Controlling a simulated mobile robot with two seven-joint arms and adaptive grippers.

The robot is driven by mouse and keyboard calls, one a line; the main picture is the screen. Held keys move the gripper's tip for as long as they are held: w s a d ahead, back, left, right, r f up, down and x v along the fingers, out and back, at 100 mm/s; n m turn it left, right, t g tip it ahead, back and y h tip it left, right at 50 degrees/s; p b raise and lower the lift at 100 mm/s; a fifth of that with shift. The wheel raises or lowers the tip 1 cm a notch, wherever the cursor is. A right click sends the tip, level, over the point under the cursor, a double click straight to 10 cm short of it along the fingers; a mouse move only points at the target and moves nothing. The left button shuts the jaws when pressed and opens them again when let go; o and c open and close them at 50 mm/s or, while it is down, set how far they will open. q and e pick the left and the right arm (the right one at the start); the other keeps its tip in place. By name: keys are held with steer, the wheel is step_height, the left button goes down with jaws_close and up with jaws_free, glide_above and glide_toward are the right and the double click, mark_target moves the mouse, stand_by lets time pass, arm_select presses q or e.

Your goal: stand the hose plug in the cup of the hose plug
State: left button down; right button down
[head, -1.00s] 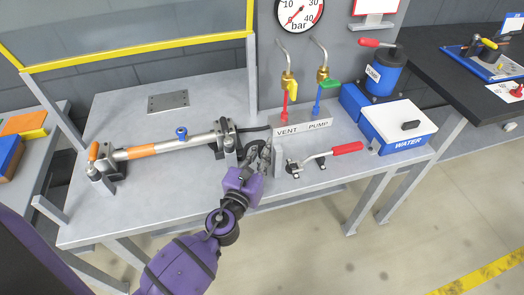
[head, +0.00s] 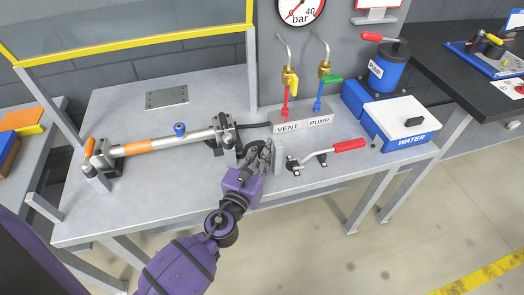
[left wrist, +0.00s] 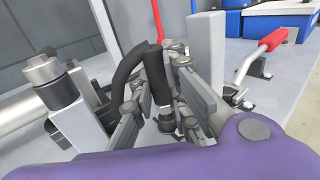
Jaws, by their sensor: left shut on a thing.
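My left gripper (head: 260,156) is at the front of the grey bench, between the pipe's right end and the toggle clamp. In the left wrist view its fingers (left wrist: 168,105) are shut on the hose plug (left wrist: 165,118), at the end of a bent black hose (left wrist: 150,72). The plug's lower tip is partly hidden by the purple gripper body. In the head view the gripper hides the plug. I cannot make out the plug's cup in either view. My right gripper is not in view.
A grey upright block (left wrist: 206,45) stands close to the right of the fingers. The clamp's red handle (head: 349,145) lies further right. The VENT/PUMP block (head: 303,121) is behind. A pipe with an orange band (head: 138,147) lies left.

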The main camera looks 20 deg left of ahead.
arm_select(q)
steer(key=shift+f, duration=0.15)
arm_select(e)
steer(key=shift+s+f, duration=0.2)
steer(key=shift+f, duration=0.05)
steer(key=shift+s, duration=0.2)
arm_select(q)
steer(key=c, duration=2)
jaws_free()
steer(key=o, duration=0.4)
steer(key=shift+c, duration=0.2)
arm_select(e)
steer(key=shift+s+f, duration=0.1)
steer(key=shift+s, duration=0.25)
arm_select(q)
steer(key=shift+s+d, duration=0.1)
steer(key=shift+s+f, duration=0.1)
steer(key=shift+s, duration=0.1)
steer(key=s, duration=0.7)
steer(key=s+a, duration=0.1)
steer(key=s, duration=0.3)
steer(key=shift+s, duration=0.25)
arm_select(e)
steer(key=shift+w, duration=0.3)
